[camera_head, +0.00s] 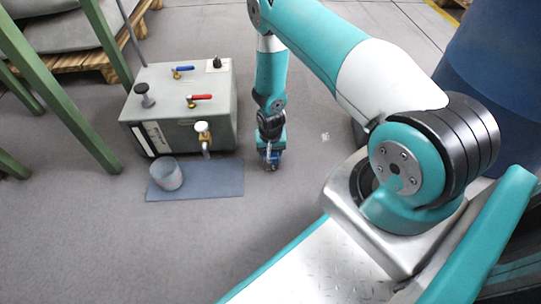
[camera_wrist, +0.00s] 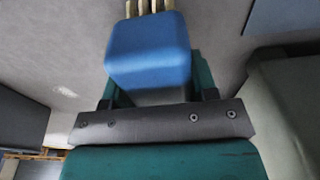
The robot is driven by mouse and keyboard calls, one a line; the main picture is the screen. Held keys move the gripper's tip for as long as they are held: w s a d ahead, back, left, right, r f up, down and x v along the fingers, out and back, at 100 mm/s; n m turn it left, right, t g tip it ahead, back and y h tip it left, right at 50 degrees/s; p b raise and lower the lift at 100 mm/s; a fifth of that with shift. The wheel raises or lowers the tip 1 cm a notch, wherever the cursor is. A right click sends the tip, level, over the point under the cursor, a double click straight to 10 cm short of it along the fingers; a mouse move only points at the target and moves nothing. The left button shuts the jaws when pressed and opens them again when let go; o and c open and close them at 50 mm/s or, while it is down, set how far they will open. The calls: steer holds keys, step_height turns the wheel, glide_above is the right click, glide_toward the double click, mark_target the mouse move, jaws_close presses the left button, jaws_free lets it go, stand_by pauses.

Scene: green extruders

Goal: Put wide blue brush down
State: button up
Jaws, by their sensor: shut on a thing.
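The wide blue brush (camera_wrist: 148,48) fills the middle of the wrist view. Its blue body sits between the teal fingers of my gripper (camera_wrist: 155,88), and pale tan tufts or prongs show at its far end. In the head view my gripper (camera_head: 270,158) points down above the grey floor, just right of the grey-green box. There the brush is small, and little of it can be told apart from the gripper. My gripper is shut on the brush. I cannot tell whether the brush touches the floor.
The grey-green box (camera_head: 180,100) with red and blue valve handles stands left of my gripper. A grey bucket (camera_head: 168,174) stands on a blue-grey mat (camera_head: 215,182) before it. Green legs (camera_head: 75,95) rise at left, a blue barrel (camera_head: 495,75) at right. Floor in front is clear.

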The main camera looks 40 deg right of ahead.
steer(key=shift+f, duration=0.5)
steer(key=shift+f, duration=0.2)
steer(key=o, duration=0.8)
steer(key=shift+o, duration=0.2)
steer(key=shift+r, duration=0.1)
